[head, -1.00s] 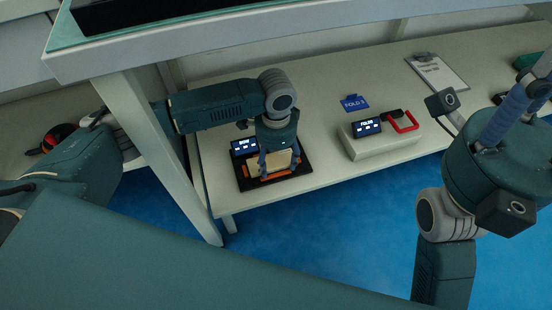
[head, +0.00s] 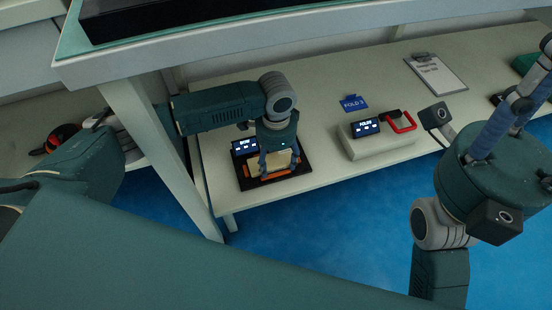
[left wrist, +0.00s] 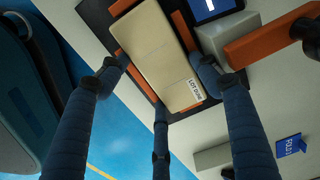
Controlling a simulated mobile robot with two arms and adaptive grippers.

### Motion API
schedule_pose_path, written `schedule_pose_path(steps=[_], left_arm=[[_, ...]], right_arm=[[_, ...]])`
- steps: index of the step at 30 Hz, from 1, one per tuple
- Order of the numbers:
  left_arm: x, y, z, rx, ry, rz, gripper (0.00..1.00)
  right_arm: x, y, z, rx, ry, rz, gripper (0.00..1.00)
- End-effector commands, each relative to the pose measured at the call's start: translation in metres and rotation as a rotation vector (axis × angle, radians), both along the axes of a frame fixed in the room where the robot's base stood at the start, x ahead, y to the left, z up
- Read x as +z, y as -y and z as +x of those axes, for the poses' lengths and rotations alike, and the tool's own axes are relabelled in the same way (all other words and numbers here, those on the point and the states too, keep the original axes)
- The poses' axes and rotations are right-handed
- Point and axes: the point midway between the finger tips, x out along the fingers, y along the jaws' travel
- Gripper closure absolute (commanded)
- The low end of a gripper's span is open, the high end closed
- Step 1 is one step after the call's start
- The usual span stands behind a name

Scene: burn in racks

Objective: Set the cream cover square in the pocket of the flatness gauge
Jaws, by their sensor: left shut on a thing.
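The cream cover (head: 264,169) is a flat pale block under my left gripper (head: 278,168). In the left wrist view the cover (left wrist: 160,45) carries a small white label near one end. My left gripper (left wrist: 157,75) is shut on it, with fingers at both sides. The flatness gauge (head: 300,184) is a black base with orange strips and a small lit display (head: 244,147). The cover is over the base between the orange strips; I cannot tell if it lies fully flat in the pocket. My right gripper (head: 520,108) is at the right edge, away from the gauge.
A beige fixture (head: 380,147) with a lit display and a red handle (head: 403,122) stands to the right on the bench. A blue tag (head: 353,102) and a clipboard (head: 436,73) lie behind. A bench post (head: 160,150) stands left of the gauge.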

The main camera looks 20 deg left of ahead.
Motion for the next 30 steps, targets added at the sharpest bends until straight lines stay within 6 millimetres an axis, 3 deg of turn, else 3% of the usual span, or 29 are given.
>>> schedule_pose_path(steps=[1, 4, 24, 30], left_arm=[[-0.006, 0.001, -0.004, -0.002, -0.009, 0.000, 0.35], [-0.006, 0.000, -0.004, -0.001, -0.009, 0.000, 0.15], [-0.006, -0.002, -0.001, 0.004, -0.002, 0.005, 0.15], [-0.008, -0.003, 0.001, 0.006, 0.002, 0.005, 0.15]], right_arm=[[-0.002, 0.000, 0.001, 0.000, -0.001, 0.000, 0.60], [-0.002, 0.000, 0.001, 0.000, -0.001, -0.001, 0.60], [0.000, 0.000, -0.002, 0.001, 0.008, -0.003, 0.60], [-0.015, 0.000, -0.001, 0.001, 0.007, -0.002, 0.60]])
